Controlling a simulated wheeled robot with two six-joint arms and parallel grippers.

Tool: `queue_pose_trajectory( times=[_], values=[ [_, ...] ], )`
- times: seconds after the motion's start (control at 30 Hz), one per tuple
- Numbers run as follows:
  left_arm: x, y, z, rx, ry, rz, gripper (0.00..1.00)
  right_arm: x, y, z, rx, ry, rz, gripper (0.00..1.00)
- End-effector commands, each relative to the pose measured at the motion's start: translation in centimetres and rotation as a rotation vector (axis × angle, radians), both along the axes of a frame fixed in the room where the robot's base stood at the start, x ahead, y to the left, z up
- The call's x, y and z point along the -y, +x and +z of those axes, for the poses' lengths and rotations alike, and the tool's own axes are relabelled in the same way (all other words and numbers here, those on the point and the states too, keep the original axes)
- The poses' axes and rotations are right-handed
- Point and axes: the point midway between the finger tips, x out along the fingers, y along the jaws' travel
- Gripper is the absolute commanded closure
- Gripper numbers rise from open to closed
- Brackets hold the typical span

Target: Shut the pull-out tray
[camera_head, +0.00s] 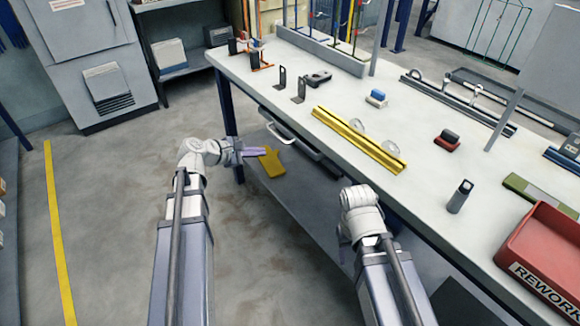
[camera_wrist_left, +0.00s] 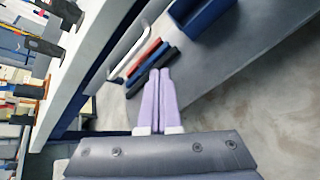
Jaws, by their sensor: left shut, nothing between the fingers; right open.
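The pull-out tray (camera_head: 306,148) sits under the front edge of the workbench in the head view, its front standing out a little from under the top. Its pale bar handle (camera_head: 281,137) also shows in the left wrist view (camera_wrist_left: 128,52). My left gripper (camera_head: 262,151) is left of and below the tray, apart from it. Its purple fingers (camera_wrist_left: 158,98) are together and empty, pointing toward the area below the tray. My right wrist is in front of the bench, but its fingers are hidden. The inside of the tray cannot be made out.
The workbench top (camera_head: 330,92) carries a yellow rail (camera_head: 358,140), black brackets and a red REWORK bin (camera_head: 545,262). A yellow item (camera_head: 271,164) lies below the tray. In the wrist view, a blue bin (camera_wrist_left: 205,18) and dark and red bars are near the fingers. Floor left is clear.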

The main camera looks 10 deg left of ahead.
Motion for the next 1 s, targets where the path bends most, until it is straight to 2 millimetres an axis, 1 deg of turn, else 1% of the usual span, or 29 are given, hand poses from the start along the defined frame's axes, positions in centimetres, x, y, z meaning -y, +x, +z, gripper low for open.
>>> queue_pose_trajectory(
  times=[0.03, 0.1, 0.2, 0.33, 0.4, 0.5, 0.73, 0.87, 1.0],
  values=[
    [0.3, -1.1, -2.3, -0.009, -0.12, 0.035, 1.0, 0.0, 0.0, -3.5, 0.0, 0.0, 0.0, 0.5],
    [0.5, -2.0, -2.5, -0.024, -0.29, 0.072, 1.0, 0.0, 0.0, -5.6, 0.0, -0.001, 0.0, 0.5],
    [0.7, -3.3, -2.4, -0.043, -0.505, 0.106, 1.0, 0.0, 0.0, -8.2, 0.0, -0.001, 0.001, 0.5],
    [0.5, -4.6, -1.9, -0.063, -0.715, 0.123, 1.0, 0.0, 0.0, -10.4, 0.001, -0.002, 0.001, 0.5],
    [0.4, -5.0, -1.5, -0.069, -0.793, 0.125, 1.0, 0.0, 0.0, -11.1, 0.001, -0.002, 0.001, 0.5],
    [0.3, -5.5, -1.1, -0.076, -0.858, 0.125, 1.0, 0.0, 0.0, -11.6, 0.001, -0.002, 0.001, 0.5],
    [0.3, -5.4, -0.6, -0.08, -0.886, 0.122, 1.0, 0.0, 0.0, -11.5, 0.001, -0.002, 0.001, 0.5],
    [1.1, -4.5, -0.6, -0.081, -0.885, 0.12, 1.0, 0.0, 0.0, -11.5, 0.001, -0.002, 0.001, 0.5],
    [2.7, -2.5, -0.7, -0.081, -0.884, 0.119, 1.0, 0.0, 0.0, -11.5, 0.001, -0.002, 0.001, 0.5]
  ],
)
